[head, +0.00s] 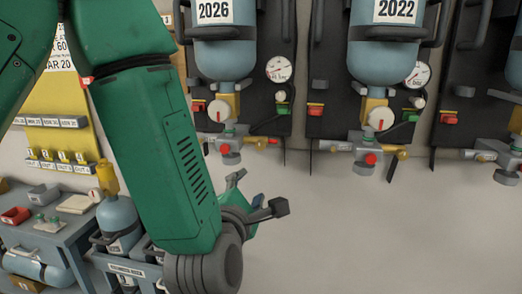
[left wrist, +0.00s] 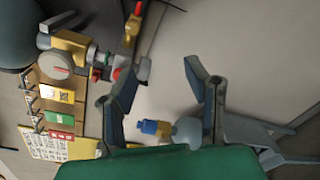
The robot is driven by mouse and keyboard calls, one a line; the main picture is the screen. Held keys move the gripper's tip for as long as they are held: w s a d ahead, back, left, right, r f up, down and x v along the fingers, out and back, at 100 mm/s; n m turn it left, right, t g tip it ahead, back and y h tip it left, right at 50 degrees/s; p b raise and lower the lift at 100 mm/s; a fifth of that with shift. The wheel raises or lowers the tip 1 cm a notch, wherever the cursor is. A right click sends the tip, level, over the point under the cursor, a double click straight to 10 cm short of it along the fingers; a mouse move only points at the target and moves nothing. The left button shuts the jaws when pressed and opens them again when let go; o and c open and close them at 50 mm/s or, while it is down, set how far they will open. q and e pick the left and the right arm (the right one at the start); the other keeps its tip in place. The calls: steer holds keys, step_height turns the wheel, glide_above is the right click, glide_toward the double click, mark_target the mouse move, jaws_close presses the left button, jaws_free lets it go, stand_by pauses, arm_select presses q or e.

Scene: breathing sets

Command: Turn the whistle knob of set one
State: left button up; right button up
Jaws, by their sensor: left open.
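Breathing sets hang on the wall in the head view. One has a blue cylinder (head: 224,55) labelled 2026, another a blue cylinder (head: 386,62) labelled 2022. I cannot tell which is set one. Below each is a yellow valve block with a round white knob, then a red knob (head: 225,149) and (head: 370,159) and brass end pieces. My left gripper (head: 260,193) is open and empty, below the 2026 set and apart from it. In the left wrist view, the open fingers (left wrist: 166,72) have a set's red knob (left wrist: 117,73) and brass piece (left wrist: 132,27) beyond them.
A grey bench (head: 62,234) with small items stands at the lower left, near a crate with a blue bottle (head: 118,220). A yellow board (head: 62,145) is behind my left arm. A third set (head: 475,80) is at the right. The wall below the sets is clear.

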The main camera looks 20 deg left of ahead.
mark_target(260, 147)
arm_select(q)
steer(key=w+a+r+p, duration=0.1)
steer(key=w, duration=0.3)
steer(key=w+a+r+n+p, duration=0.1)
steer(key=w, duration=0.4)
steer(key=w+a+r+n+p, duration=0.1)
steer(key=w, duration=0.3)
steer(key=shift+w+a+r+t+y, duration=0.2)
steer(key=shift+a+t+y, duration=0.05)
steer(key=shift+t+y, duration=0.15)
jaws_close()
